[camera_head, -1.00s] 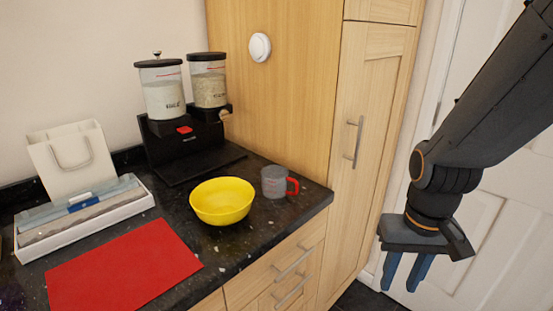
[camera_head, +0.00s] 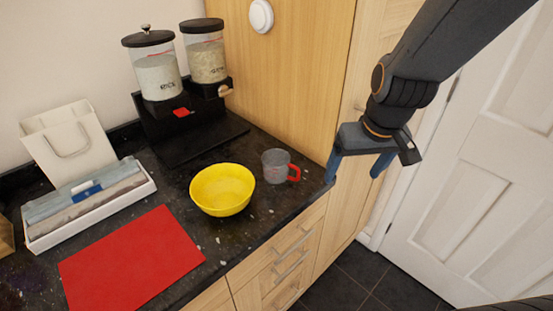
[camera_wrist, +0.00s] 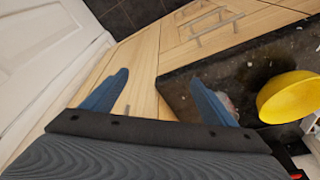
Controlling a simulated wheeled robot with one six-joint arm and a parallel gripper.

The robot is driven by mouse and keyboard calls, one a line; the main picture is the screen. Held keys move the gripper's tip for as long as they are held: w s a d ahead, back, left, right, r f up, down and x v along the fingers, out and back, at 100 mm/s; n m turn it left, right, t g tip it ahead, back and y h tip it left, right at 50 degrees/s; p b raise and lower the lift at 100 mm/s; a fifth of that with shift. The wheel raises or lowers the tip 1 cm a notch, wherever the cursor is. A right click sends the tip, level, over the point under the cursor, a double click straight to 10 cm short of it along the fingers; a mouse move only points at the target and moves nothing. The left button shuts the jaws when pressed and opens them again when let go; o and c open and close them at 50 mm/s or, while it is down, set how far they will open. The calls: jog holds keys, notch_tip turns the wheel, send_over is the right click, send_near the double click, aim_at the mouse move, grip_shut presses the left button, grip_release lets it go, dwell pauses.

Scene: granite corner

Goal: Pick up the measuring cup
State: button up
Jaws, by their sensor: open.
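The measuring cup (camera_head: 275,166) is grey and see-through with a red handle on its right. It stands upright on the dark granite counter (camera_head: 240,245), close to the right end. My gripper (camera_head: 353,175) is open and empty, in the air to the right of the cup, apart from it. In the wrist view my two blue fingers (camera_wrist: 160,98) are spread wide, and the cup is mostly hidden behind the right finger.
A yellow bowl (camera_head: 222,190) stands just left of the cup. A black dispenser (camera_head: 182,110) with two clear containers is behind. A red mat (camera_head: 132,262), a white tray (camera_head: 92,212) and a white bag (camera_head: 70,145) lie farther left. A tall wooden cupboard (camera_head: 290,85) rises behind the cup.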

aim_at(283, 174)
jog(key=w+a+n, duration=0.1)
jog(key=a, duration=0.4)
jog(key=w+a+n+y, duration=0.1)
jog(key=w+a+n, duration=0.1)
jog(key=a, duration=0.4)
jog(key=w+a+r+n+y, duration=0.1)
jog(key=a+n, duration=0.1)
jog(key=a, duration=0.3)
jog(key=shift+w+a+r, duration=0.1)
jog(key=shift+w+a, duration=0.1)
jog(key=shift+w, duration=0.15)
jog(key=shift+a+f, duration=0.2)
jog(key=shift+f, duration=0.05)
jog(key=shift+w+x, duration=0.1)
jog(key=shift+x, duration=1.7)
jog(key=shift+w+x, duration=0.15)
jog(key=shift+x, duration=1.6)
jog(key=shift+d+t, duration=0.1)
jog(key=shift+t, duration=0.2)
jog(key=c, duration=1.1)
jog(key=shift+r, duration=0.1)
jog(key=shift+c, duration=0.2)
